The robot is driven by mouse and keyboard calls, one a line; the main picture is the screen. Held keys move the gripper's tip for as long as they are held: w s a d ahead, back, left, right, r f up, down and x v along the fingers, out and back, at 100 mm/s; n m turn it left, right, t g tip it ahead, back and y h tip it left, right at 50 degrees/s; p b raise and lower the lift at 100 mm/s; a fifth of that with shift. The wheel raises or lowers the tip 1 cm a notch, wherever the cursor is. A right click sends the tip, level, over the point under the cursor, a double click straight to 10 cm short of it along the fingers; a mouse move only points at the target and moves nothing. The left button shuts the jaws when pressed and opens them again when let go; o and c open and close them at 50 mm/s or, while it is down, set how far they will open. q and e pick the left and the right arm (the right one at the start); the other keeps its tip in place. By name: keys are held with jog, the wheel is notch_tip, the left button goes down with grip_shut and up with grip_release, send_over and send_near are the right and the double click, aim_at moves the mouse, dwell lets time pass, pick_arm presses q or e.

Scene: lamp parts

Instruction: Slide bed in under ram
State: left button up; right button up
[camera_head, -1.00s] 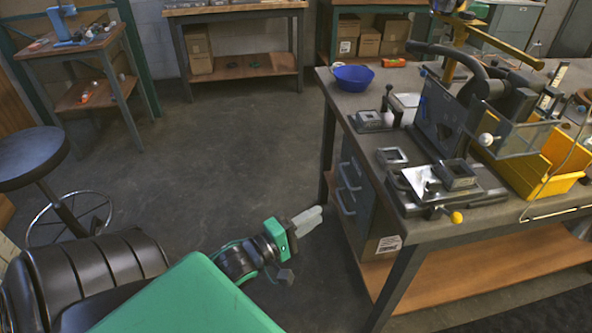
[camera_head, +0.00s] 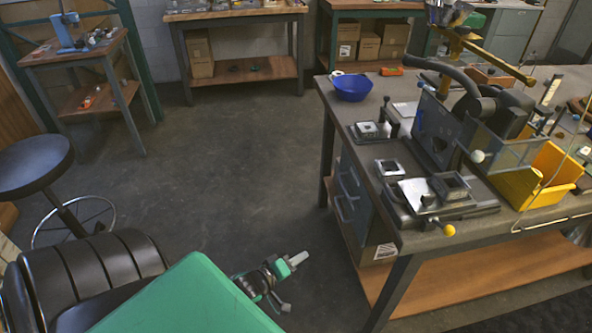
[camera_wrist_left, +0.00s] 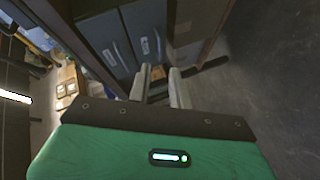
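The press (camera_head: 433,130) stands on the workbench at the right, with a dark upright frame and a curved dark lever (camera_head: 440,68). A low sliding bed (camera_head: 470,207) lies in front of it, carrying a bright plate (camera_head: 417,194) and a square dark fixture (camera_head: 450,186). A yellow knob (camera_head: 448,230) is at its front. I cannot make out the ram clearly. My left gripper (camera_head: 299,258) is low beside the bench, left of its front leg, apart from the bed. The left wrist view shows its two fingers (camera_wrist_left: 160,75) apart with nothing between them. My right gripper is not in view.
The workbench (camera_head: 370,165) has drawers (camera_head: 350,190) and a lower shelf (camera_head: 450,283). A blue bowl (camera_head: 352,87), small fixtures (camera_head: 389,168) and a yellow bin (camera_head: 535,180) are on it. A stool (camera_head: 32,165) and black chair (camera_head: 90,272) stand left. The middle floor is clear.

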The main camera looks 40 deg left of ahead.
aim_at(387, 191)
pick_arm(q)
jog(key=shift+s+f, duration=0.2)
jog(key=shift+f, duration=0.5)
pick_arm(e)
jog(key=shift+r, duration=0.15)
